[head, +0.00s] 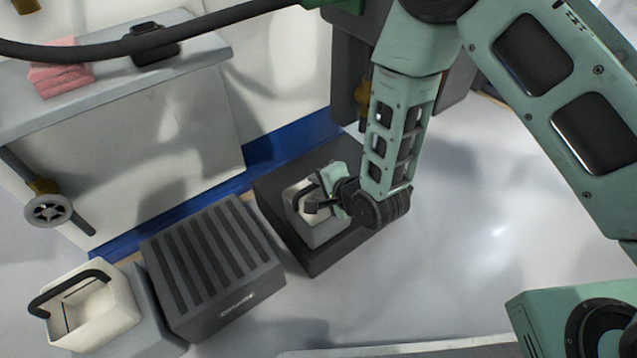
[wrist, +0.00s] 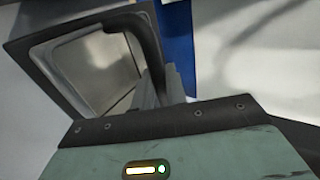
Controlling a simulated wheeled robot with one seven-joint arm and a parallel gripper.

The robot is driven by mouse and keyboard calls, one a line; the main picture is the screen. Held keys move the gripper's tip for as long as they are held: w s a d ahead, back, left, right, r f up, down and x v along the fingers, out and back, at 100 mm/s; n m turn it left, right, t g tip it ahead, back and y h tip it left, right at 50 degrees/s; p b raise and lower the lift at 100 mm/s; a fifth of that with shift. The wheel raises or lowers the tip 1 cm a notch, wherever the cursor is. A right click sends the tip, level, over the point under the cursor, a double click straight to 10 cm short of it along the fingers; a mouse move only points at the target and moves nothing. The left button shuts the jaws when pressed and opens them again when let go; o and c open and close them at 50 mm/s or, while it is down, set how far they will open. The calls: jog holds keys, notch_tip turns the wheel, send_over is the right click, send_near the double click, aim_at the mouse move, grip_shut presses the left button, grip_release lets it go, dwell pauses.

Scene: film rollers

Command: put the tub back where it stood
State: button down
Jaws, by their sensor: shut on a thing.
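A small pale grey tub (head: 318,232) with a dark handle is at the dark block (head: 325,262) in the head view. Whether it rests on the block or hangs just above it, I cannot tell. My gripper (head: 324,200) is at the tub's top, shut on its handle.
A ribbed dark grey box (head: 215,265) stands left of the block. A cream tub with a black handle (head: 95,315) stands on a grey block at the lower left. A shelf (head: 110,85) holds pink cloths (head: 60,68) and a black object (head: 152,45). Floor at the right is clear.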

jog(key=c, duration=1.4)
grip_release()
jog(key=shift+c, duration=0.2)
